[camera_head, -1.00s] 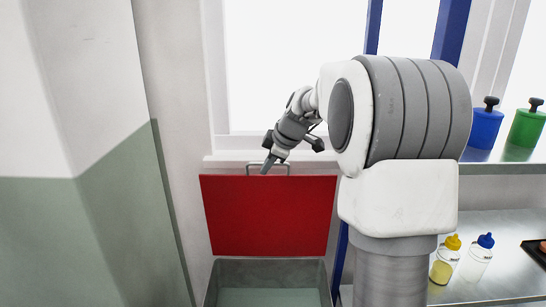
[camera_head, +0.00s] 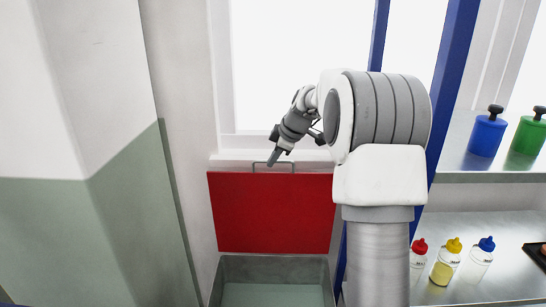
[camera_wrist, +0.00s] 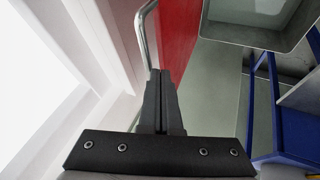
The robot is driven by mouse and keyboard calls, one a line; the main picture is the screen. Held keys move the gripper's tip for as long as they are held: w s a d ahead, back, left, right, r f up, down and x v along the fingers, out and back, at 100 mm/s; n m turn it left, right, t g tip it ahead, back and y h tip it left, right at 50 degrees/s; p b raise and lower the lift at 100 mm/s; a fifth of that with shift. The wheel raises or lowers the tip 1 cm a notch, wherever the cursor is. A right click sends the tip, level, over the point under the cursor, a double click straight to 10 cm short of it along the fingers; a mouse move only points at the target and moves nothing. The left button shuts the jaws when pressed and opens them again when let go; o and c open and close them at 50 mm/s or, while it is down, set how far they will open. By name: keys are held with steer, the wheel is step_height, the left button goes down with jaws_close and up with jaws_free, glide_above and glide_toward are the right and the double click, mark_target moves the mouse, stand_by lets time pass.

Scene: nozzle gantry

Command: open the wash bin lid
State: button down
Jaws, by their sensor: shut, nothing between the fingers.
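The wash bin lid (camera_head: 270,215) is a red panel standing upright against the wall behind the grey bin (camera_head: 275,268). The bin's top is uncovered, and its inside shows. A thin metal handle (camera_head: 284,162) runs along the lid's top edge. In the wrist view the red lid (camera_wrist: 180,38) and its handle (camera_wrist: 143,42) lie just ahead of the fingers. In the wrist view the shut fingers (camera_wrist: 163,80) are beside the handle. I cannot tell whether they touch it.
A blue frame post (camera_head: 450,80) stands right of the bin. On the right, a shelf holds a blue bottle (camera_head: 486,134) and a green bottle (camera_head: 528,135). Below are small bottles with red, yellow and blue caps (camera_head: 445,265). A green and white wall (camera_head: 100,200) stands at the left.

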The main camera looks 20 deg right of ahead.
steer(key=w+d+p, duration=0.2)
steer(key=w+p, duration=0.3)
steer(key=w, duration=0.1)
steer(key=shift+w+d+g, duration=0.2)
steer(key=shift+d+g, duration=0.1)
steer(key=shift+d, duration=0.1)
steer(key=shift+a, duration=0.1)
